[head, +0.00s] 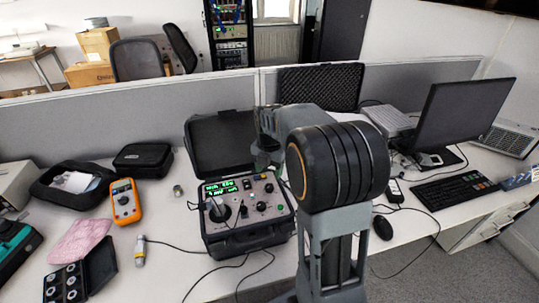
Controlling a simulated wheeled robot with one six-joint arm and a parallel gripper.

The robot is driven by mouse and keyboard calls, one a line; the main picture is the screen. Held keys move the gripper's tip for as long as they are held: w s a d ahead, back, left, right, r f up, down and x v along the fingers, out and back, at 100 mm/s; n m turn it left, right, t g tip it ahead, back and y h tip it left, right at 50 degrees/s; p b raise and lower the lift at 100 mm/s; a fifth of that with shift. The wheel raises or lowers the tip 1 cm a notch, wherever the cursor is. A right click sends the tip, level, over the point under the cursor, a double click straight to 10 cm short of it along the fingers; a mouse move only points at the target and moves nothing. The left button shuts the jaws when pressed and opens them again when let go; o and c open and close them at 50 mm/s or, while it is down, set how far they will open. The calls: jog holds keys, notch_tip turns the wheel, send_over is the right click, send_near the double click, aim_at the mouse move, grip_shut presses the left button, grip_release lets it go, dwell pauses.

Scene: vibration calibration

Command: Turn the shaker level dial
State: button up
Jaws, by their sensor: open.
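The shaker unit (248,238) is an open black case on the desk, its lid (222,140) raised at the back. Its panel has a lit green display (227,187), a large black round part (219,212) at the left, and several small knobs, including one at the right (269,188). I cannot tell which is the level dial. My gripper (266,166) is small and partly hidden behind my arm, near the case's back right. It appears open and apart from the knobs; its fingertips are hard to make out.
An orange meter (125,202), a small metal cylinder (178,191) and a cabled sensor (140,252) lie left of the case. A black pouch (143,158) is behind them. A monitor (462,115), keyboard (455,190) and mouse (383,228) are at the right. A grey partition (130,115) stands behind.

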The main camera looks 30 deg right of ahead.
notch_tip(320, 180, up, 6)
jog(key=shift+r, duration=0.2)
dwell(0.7)
jog(key=s+a+f+m+t, duration=0.1)
jog(key=s+a+m, duration=0.3)
jog(key=s+m, duration=0.4)
jog(key=s+a+f+m+t, duration=0.2)
jog(key=s+a+m, duration=0.3)
jog(key=m, duration=1.2)
jog(key=s, duration=0.3)
jog(key=shift+a+f+t, duration=0.15)
jog(key=shift+a+t, duration=0.1)
jog(key=shift+t, duration=0.15)
jog(key=shift+m, duration=0.3)
